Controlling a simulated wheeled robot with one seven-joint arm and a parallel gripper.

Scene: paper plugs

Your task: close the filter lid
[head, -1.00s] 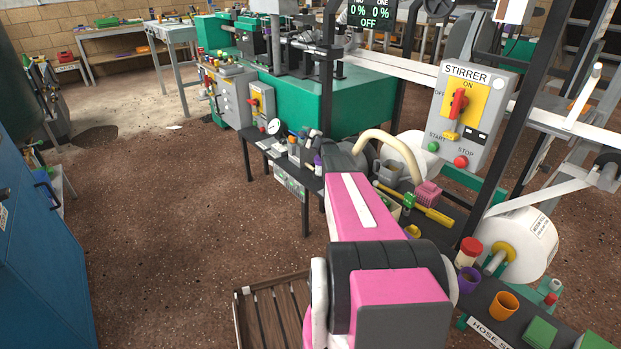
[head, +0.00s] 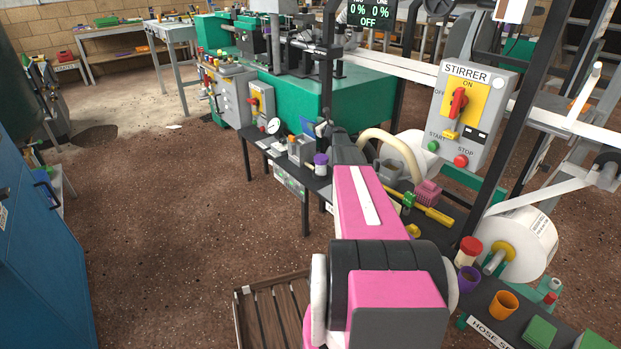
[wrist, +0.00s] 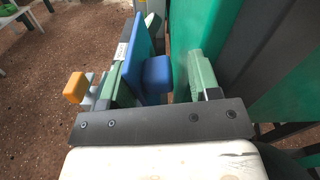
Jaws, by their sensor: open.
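In the wrist view a blue panel, which looks like the filter lid (wrist: 138,42), stands upright and nearly edge-on. A blue block (wrist: 157,76) sticks out from its right face. My gripper (wrist: 158,84) is open, with one green-padded finger left of the panel and the other right of the block. The block shows between the fingers; I cannot tell whether either finger touches it. In the head view a small part of a blue panel (head: 322,128) shows beyond my pink arm. My fingers are hidden there.
A green surface (wrist: 190,40) stands close on the right in the wrist view. An orange block (wrist: 75,87) is left of my gripper. In the head view a purple-capped jar (head: 320,164) stands left of my arm, and the stirrer box (head: 467,115) is to the right.

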